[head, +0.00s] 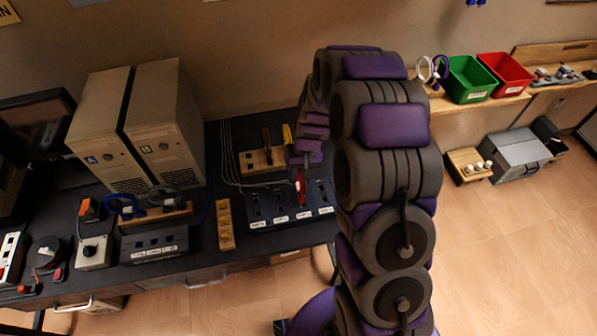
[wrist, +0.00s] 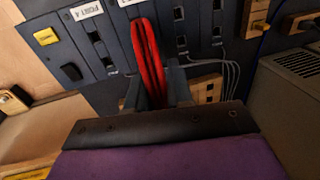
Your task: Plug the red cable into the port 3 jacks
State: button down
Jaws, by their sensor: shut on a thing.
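The red cable (wrist: 146,50) is a folded loop standing between the fingers of my gripper (wrist: 153,82) in the wrist view. My gripper is shut on it. In the head view the red cable (head: 300,186) hangs below my gripper (head: 302,160), over or at the dark port panel (head: 268,203). The panel has several labelled columns of jacks; a "PORT 4" label (wrist: 87,10) is readable in the wrist view. The label behind the cable is partly cut off. The cable's ends are hidden, so I cannot tell whether they touch any jack.
A wooden holder (head: 262,161) with upright items stands behind the panel, and thin grey wires (head: 229,165) run to its left. A yellow block strip (head: 226,226) and two beige computer towers (head: 163,125) stand further left. Green (head: 470,80) and red (head: 505,75) bins sit on the right shelf.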

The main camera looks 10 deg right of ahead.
jog(key=shift+a+f, duration=0.15)
jog(key=shift+a, duration=0.15)
jog(key=shift+d+f, duration=0.2)
jog(key=shift+d, duration=0.4)
jog(key=shift+a, duration=0.3)
jog(key=shift+d+f, duration=0.25)
jog(key=shift+d, duration=0.15)
jog(key=shift+a+f, duration=0.1)
jog(key=shift+f, duration=0.3)
dwell(1.1)
jog(key=shift+c, duration=1.4)
grip_release()
